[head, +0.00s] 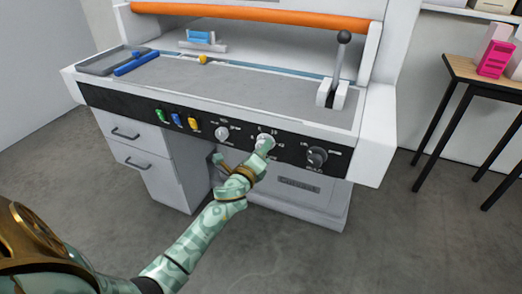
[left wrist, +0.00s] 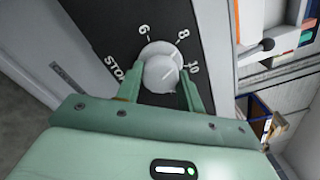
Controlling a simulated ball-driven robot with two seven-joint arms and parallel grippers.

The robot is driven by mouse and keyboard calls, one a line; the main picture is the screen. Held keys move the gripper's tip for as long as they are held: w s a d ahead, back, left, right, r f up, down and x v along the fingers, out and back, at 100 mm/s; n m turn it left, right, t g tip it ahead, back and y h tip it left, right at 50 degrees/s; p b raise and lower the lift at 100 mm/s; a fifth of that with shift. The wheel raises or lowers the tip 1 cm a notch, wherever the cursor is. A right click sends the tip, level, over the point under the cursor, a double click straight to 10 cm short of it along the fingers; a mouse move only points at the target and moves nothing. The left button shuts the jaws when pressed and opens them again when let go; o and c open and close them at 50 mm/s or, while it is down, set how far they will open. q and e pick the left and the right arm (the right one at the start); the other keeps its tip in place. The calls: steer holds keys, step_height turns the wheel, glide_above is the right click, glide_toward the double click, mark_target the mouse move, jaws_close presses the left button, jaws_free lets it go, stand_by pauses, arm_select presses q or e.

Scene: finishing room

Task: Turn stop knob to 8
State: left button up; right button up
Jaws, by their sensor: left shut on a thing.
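The stop knob (head: 265,140) is a pale round knob in the middle of the black front panel. In the left wrist view the knob (left wrist: 158,66) has printed marks 6, 8 and 10 around it and part of the word STOP at the left. A thin line on its face slants up and right, roughly towards the side of 8 and 10; the exact setting is hard to tell. My left gripper (head: 261,150) is shut on the knob, with one green finger on each side in the left wrist view (left wrist: 162,88). My right gripper is out of view.
A pale knob (head: 222,134) sits left of the stop knob and a dark knob (head: 317,156) to its right. Green, blue and yellow buttons (head: 177,121) are further left. A lever (head: 340,65) rises from the right of the machine's grey table (head: 240,88).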

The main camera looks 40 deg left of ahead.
arm_select(q)
steer(key=shift+f+n, duration=0.1)
steer(key=shift+n, duration=0.4)
steer(key=o, duration=1)
steer(key=p+v, duration=0.1)
steer(key=v, duration=1.5)
steer(key=shift+s+p, duration=0.25)
steer(key=shift+p, duration=0.05)
